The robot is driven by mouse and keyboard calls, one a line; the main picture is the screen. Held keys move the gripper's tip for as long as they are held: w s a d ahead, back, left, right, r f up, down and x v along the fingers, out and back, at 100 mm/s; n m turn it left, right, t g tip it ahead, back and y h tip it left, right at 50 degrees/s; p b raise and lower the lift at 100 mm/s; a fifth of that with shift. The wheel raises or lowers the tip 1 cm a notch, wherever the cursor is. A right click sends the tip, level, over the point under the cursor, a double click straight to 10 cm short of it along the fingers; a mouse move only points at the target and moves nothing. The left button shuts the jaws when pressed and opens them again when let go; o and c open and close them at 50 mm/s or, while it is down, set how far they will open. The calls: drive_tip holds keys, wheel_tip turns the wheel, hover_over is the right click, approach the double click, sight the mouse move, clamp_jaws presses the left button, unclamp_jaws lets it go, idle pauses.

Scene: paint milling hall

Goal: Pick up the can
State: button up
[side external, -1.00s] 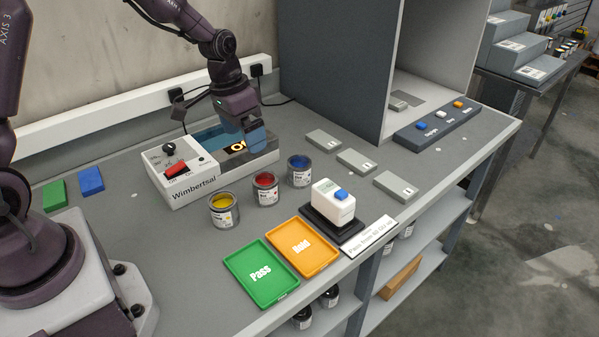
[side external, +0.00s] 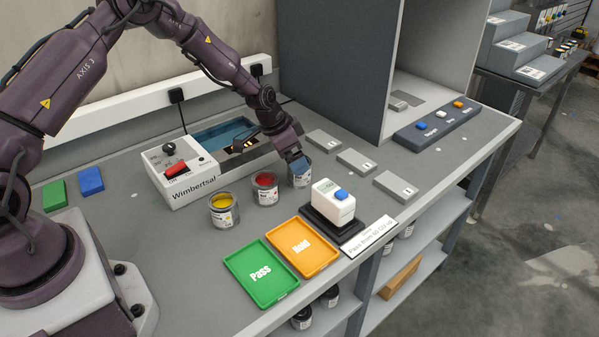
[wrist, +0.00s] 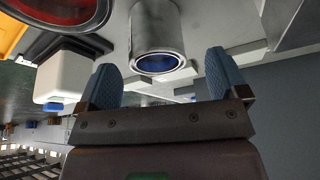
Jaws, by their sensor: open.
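Three open paint cans stand on the grey bench: yellow (side external: 223,210), red (side external: 265,189) and blue (side external: 301,176). My gripper (side external: 298,163) is at the blue can, tilted down toward it and covering part of its rim. In the wrist view, my gripper (wrist: 161,62) has its two blue fingers spread apart and empty. The blue can (wrist: 157,30) lies ahead, lined up with the gap between them. Whether the fingers touch the can cannot be told. The red can (wrist: 50,12) shows at the upper left of that view.
A white dispenser with a blue button (side external: 333,201) stands close in front of the blue can. A Wimbertsal machine (side external: 190,176) stands behind the cans. Green Pass (side external: 262,274) and orange Hold (side external: 302,246) trays lie at the front. Flat grey blocks (side external: 356,162) lie to the right.

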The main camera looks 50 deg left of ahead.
drive_tip(key=x, duration=0.5)
drive_tip(key=shift+w+d+f, duration=0.1)
drive_tip(key=shift+d, duration=0.15)
drive_tip(key=c, duration=1.1)
